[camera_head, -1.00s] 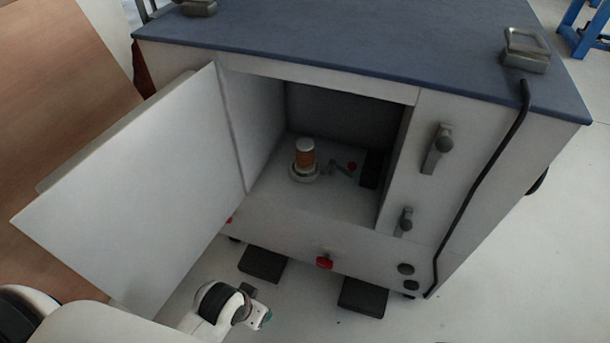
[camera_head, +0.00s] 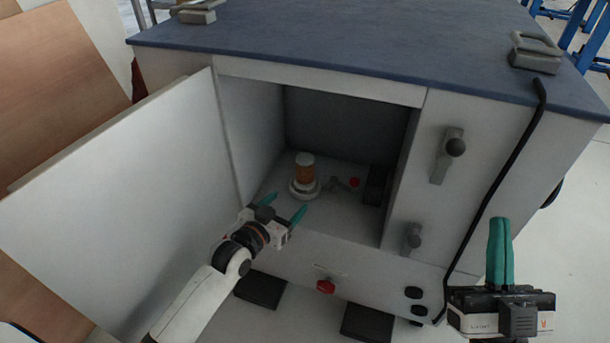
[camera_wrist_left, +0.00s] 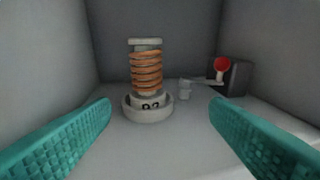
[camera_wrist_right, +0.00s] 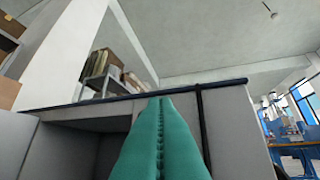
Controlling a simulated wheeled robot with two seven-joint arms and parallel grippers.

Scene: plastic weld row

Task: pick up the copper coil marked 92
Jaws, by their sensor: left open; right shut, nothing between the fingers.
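The copper coil (camera_head: 304,173) stands upright on a round white base inside the open cabinet compartment. In the left wrist view the coil stands beyond and between the two teal fingers (camera_wrist_left: 163,135). My right gripper (camera_head: 500,250) is shut and empty, in front of the cabinet's right side; its fingers (camera_wrist_right: 161,135) touch each other in the right wrist view.
The white cabinet door (camera_head: 125,195) stands open at the left. Right of the coil are a small lever with a red knob (camera_head: 354,183) and a dark block (camera_head: 377,186). A black cable (camera_head: 497,185) hangs down the cabinet front. Compartment walls bound the coil's sides.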

